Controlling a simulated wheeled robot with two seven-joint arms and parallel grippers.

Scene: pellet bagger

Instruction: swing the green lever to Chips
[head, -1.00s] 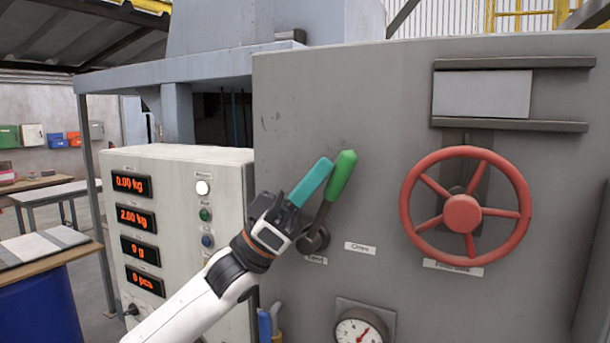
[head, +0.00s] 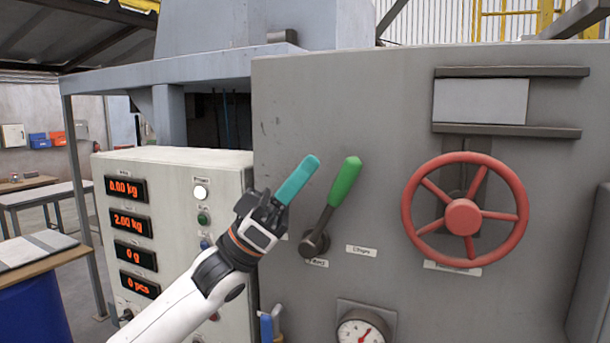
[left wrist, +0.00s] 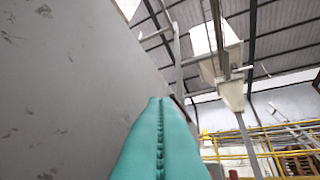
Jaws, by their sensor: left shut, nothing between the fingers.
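The lever with the green handle (head: 345,181) stands on the grey machine front, tilted up and to the right from its dark pivot (head: 314,243). Small labels sit below it; the right one (head: 361,250) seems to read "Chips", the left one (head: 317,263) is too small to read surely. My left gripper (head: 309,164) has teal fingers, shut and empty, to the left of the green handle with a gap between them. In the left wrist view the teal fingers (left wrist: 160,140) are pressed together beside the grey panel; the lever is not visible there. My right gripper is not in view.
A red handwheel (head: 463,216) is on the panel to the right. A pressure gauge (head: 361,331) sits below the lever. A pale cabinet with red displays (head: 126,189) and buttons stands to the left, behind my left arm.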

